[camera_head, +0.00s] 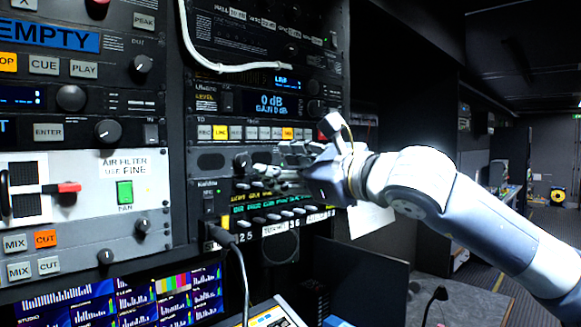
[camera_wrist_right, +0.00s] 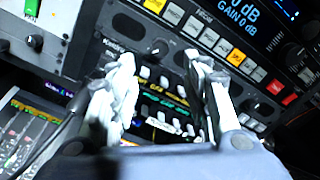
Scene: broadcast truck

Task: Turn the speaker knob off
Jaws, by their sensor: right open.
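A dark round knob (camera_head: 241,162) sits on the rack panel under a row of lit buttons, just left of my right gripper's fingertips. It also shows in the right wrist view (camera_wrist_right: 158,47), ahead of and between the fingertips. No label reading "speaker" is legible, so I cannot tell for sure that it is the speaker knob. My right gripper (camera_head: 268,170) reaches in from the right, close to the panel. In the wrist view the right gripper (camera_wrist_right: 160,62) has its fingers apart with nothing between them. The arm hides part of the panel. My left gripper is not in view.
The button row (camera_head: 255,132) and a blue 0 dB display (camera_head: 270,104) are above the knob. A lower panel with small keys (camera_head: 275,217) is below. A black cable (camera_head: 240,262) plugs in at lower left. A white cable (camera_head: 240,68) hangs above.

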